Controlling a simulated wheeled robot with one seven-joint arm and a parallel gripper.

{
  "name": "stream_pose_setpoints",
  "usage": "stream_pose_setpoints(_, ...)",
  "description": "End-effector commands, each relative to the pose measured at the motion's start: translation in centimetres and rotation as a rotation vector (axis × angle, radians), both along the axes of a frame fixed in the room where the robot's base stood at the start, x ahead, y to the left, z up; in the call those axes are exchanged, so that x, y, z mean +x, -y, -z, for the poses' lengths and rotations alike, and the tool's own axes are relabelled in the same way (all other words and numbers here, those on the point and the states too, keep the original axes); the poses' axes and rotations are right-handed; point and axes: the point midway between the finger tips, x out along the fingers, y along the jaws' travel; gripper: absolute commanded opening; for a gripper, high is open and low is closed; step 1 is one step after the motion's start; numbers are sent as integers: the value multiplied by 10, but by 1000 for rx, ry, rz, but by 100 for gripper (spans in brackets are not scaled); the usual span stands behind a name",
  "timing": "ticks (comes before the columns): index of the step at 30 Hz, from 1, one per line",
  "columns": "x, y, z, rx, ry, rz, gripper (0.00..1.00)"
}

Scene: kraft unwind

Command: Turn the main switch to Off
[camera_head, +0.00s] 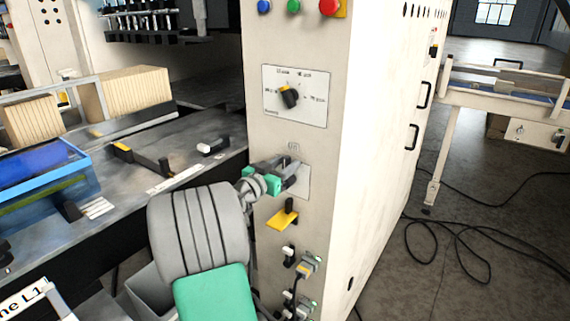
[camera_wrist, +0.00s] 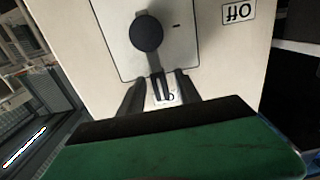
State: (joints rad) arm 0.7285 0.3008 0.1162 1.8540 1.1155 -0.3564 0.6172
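In the wrist view, a round black knob (camera_wrist: 146,35) with a grey bar through it sits on a light grey plate (camera_wrist: 112,24). A label reading Off (camera_wrist: 238,12) appears upside down beside the plate. My gripper (camera_wrist: 160,88) is just short of the knob, in front of the plate's edge. Its dark fingers stand apart, with a white label and thin dark bars showing between them. I cannot tell if they touch the bar. In the head view, my gripper (camera_head: 293,172) is at the lower plate (camera_head: 302,184) on the cabinet front and hides its knob.
Above is a rotary selector (camera_head: 289,97) on a white plate. Below my gripper is a yellow-backed black handle (camera_head: 284,215), then several plugged connectors (camera_head: 303,265). Coloured buttons (camera_head: 294,6) sit at the top. A conveyor bed (camera_head: 110,165) lies left; cables (camera_head: 450,225) lie on the floor right.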

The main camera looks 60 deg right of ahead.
Motion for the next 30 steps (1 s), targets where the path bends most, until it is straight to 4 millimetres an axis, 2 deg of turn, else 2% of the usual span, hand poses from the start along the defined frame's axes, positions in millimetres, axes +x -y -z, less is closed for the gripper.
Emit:
stream_pose_setpoints(5, 0, 0, 0, 1, 0, -1, 39)
stream_pose_setpoints(19, 0, -1, 1, 1, 0, -1, 1)
stream_pose_setpoints(30, 0, -1, 1, 2, 0, -1, 0)
